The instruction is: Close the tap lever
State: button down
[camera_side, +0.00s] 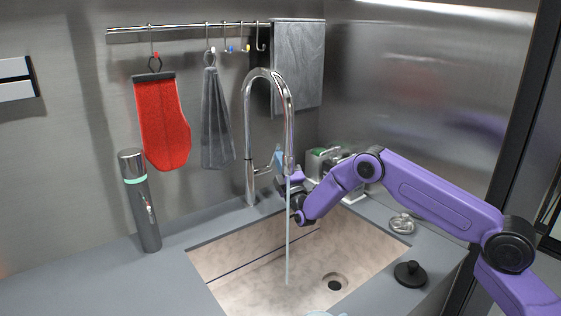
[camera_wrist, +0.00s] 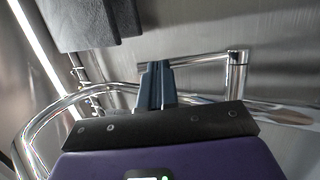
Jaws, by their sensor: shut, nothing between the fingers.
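The chrome tap (camera_side: 250,150) stands at the back edge of the sink, its tall spout curving over to the right. A thin stream of water (camera_side: 288,235) runs from the spout into the basin. The tap lever (camera_side: 263,171) sticks out from the right side of the tap body. In the wrist view the lever (camera_wrist: 200,60) is a thin bar running left from a short cylinder. My gripper (camera_side: 278,158) is beside the lever, behind the spout. Its blue fingers (camera_wrist: 155,68) are shut and empty, close to the lever's left end. I cannot tell whether they touch it.
The sink basin (camera_side: 250,262) is open below my arm. A grey flask (camera_side: 143,205) stands left of it. A black plug (camera_side: 410,273) lies on the right counter. A red mitt (camera_side: 162,120) and grey cloths hang from the wall rail (camera_side: 185,27).

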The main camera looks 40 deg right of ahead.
jog(key=shift+w+r+n+g+y, duration=0.55)
jog(key=shift+w+r+g, duration=0.5)
jog(key=shift+g, duration=0.55)
jog(key=shift+f, duration=0.1)
